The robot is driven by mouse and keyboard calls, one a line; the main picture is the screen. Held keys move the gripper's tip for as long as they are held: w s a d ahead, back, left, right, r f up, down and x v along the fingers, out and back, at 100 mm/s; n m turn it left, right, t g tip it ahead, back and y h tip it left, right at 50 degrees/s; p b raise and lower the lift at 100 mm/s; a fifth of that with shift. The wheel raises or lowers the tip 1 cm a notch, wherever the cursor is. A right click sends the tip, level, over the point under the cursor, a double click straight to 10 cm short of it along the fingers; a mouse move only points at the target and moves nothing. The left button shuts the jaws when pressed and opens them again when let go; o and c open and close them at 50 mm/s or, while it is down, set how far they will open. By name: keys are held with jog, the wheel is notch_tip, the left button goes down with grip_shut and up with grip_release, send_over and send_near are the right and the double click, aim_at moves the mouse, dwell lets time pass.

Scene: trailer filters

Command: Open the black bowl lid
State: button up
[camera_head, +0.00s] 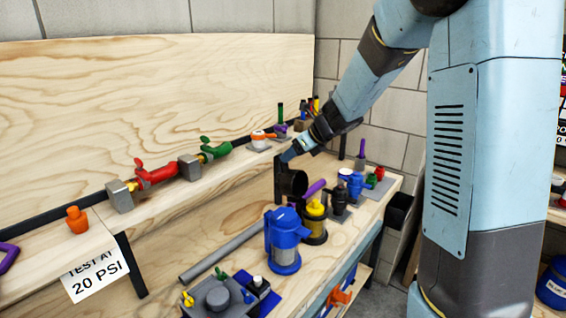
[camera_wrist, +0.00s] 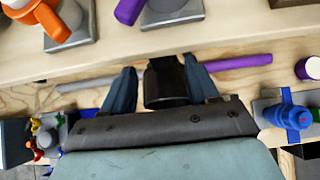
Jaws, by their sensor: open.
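A black cylindrical piece (camera_head: 293,183), which looks like the black bowl, sits under the front edge of the raised shelf, beside a dark upright bracket. In the wrist view the black piece (camera_wrist: 166,88) lies between my two fingers. My gripper (camera_head: 287,157) reaches down at the shelf edge, just above the black piece. In the wrist view my gripper (camera_wrist: 159,66) is open, with one finger on each side of it and a gap at each side. I cannot make out where the lid ends and the bowl begins.
Below on the bench stand a blue filter (camera_head: 284,240), a yellow-topped filter (camera_head: 315,218) and smaller fittings. A grey pipe (camera_head: 225,250) and a purple bar (camera_head: 313,190) lie nearby. The shelf (camera_head: 225,175) carries a red valve (camera_head: 155,173) and a green valve (camera_head: 215,151).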

send_over(291, 178)
jog(key=a, duration=0.2)
jog(key=shift+w+a+f, duration=0.1)
jog(key=shift+a+f, duration=0.05)
jog(key=shift+f, duration=2)
grip_shut()
jog(key=shift+r, duration=0.1)
